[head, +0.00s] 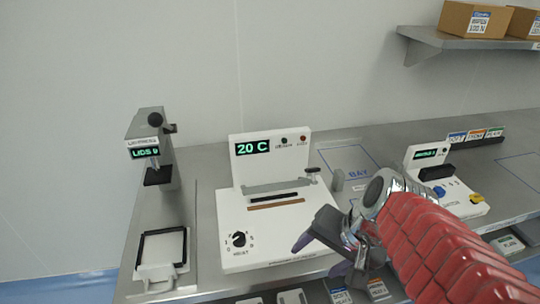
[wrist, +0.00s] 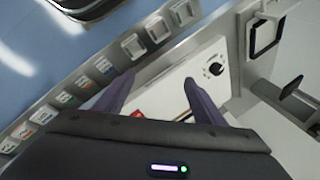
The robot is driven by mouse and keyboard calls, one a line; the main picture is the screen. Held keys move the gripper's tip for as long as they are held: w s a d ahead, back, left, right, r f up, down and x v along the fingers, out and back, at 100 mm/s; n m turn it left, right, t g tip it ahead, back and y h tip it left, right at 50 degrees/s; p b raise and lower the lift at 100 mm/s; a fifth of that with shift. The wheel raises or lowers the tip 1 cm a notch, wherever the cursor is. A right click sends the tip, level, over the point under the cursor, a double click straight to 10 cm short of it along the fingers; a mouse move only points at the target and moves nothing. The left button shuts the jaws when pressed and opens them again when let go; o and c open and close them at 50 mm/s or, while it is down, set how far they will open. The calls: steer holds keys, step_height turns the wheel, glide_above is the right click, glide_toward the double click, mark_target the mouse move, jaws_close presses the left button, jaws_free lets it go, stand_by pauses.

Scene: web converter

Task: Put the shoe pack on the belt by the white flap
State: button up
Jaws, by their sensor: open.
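I cannot make out a shoe pack, a belt or a white flap for certain in either view. My gripper (head: 315,258) hangs over the front edge of the steel bench, in front of the white machine with the "20 C" display (head: 252,147). Its purple fingers are apart in the wrist view (wrist: 153,84), and I see nothing held between them. A small red patch (wrist: 138,114) shows between the fingers, partly hidden by the gripper body. The white machine, with its black knob (wrist: 216,69), lies beyond the fingers there.
A "LIDS" press (head: 150,150) and a black-framed white holder (head: 162,255) stand left. A smaller white unit (head: 440,180) stands right, beyond my arm. A blue-outlined bay (head: 345,160) is bare where visible. Cardboard boxes (head: 475,20) sit on a wall shelf. Labelled slots (wrist: 103,67) line the bench front.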

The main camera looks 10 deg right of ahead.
steer(key=shift+s+a+r+n+t+h, duration=0.35)
steer(key=shift+r+n, duration=0.35)
steer(key=shift+n, duration=0.55)
steer(key=shift+s+a+r+n+t+h, duration=0.2)
steer(key=shift+r+n+h, duration=0.4)
steer(key=shift+n, duration=0.7)
steer(key=shift+s+a+r+n+t+h, duration=0.25)
steer(key=shift+r+n, duration=0.6)
steer(key=shift+n, duration=0.4)
steer(key=shift+o, duration=0.2)
